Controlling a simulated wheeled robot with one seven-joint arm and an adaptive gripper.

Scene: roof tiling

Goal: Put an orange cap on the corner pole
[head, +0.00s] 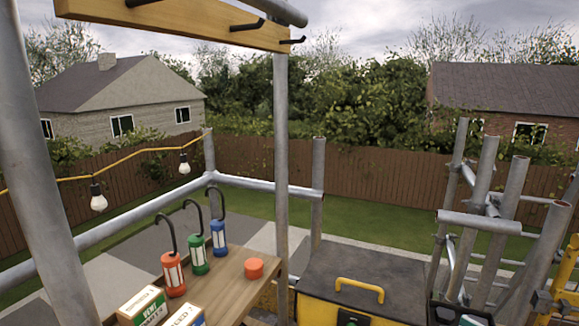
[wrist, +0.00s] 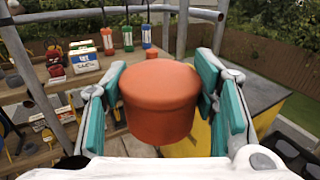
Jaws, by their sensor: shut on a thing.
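In the wrist view my gripper (wrist: 161,78) is shut on an orange cap (wrist: 158,104), round and flat-topped, with teal pads pressing its two sides. My gripper does not show in the head view. A second orange cap (head: 254,268) sits on the wooden table in the head view; it also shows small behind the held cap in the wrist view (wrist: 151,54). In the head view, a grey pole (head: 209,152) stands at the far rail corner and another (head: 317,182) at the rail's right end. Both tops look bare. I cannot tell which is the corner pole.
Several scaffold poles (head: 484,180) crowd the right. A tall pole (head: 281,160) rises mid-view.

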